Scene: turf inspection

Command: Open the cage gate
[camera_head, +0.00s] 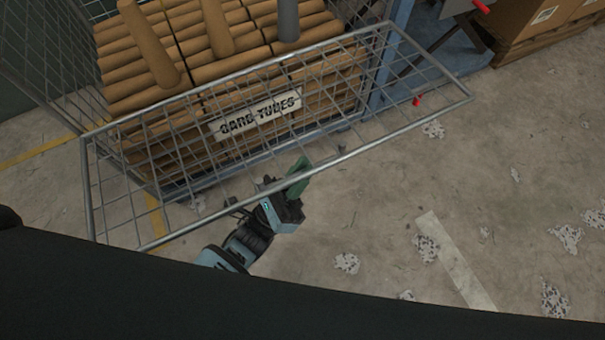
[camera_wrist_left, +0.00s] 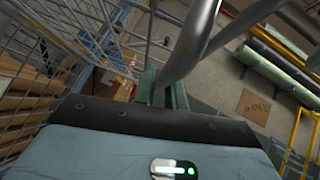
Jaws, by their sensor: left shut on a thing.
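The cage gate (camera_head: 375,113) is a grey wire-mesh panel in a tubular frame, in front of a stack of brown tubes in the head view. A sign reading "CARD TUBES" (camera_head: 258,114) shows at its middle. My left gripper (camera_head: 298,178) is at the frame's near rail, and its green fingers are shut on the gate's rail. In the left wrist view the grey tube of the gate (camera_wrist_left: 190,45) runs up from between the green fingers (camera_wrist_left: 162,92). The exact contact is partly hidden by the gripper body. My right gripper is not in view.
Brown card tubes (camera_head: 135,95) fill the cage behind the gate. A blue post (camera_head: 395,55) stands at its right. Cardboard boxes (camera_head: 540,22) sit on a pallet at upper right. Open concrete floor (camera_head: 530,150) with pale worn patches lies to the right.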

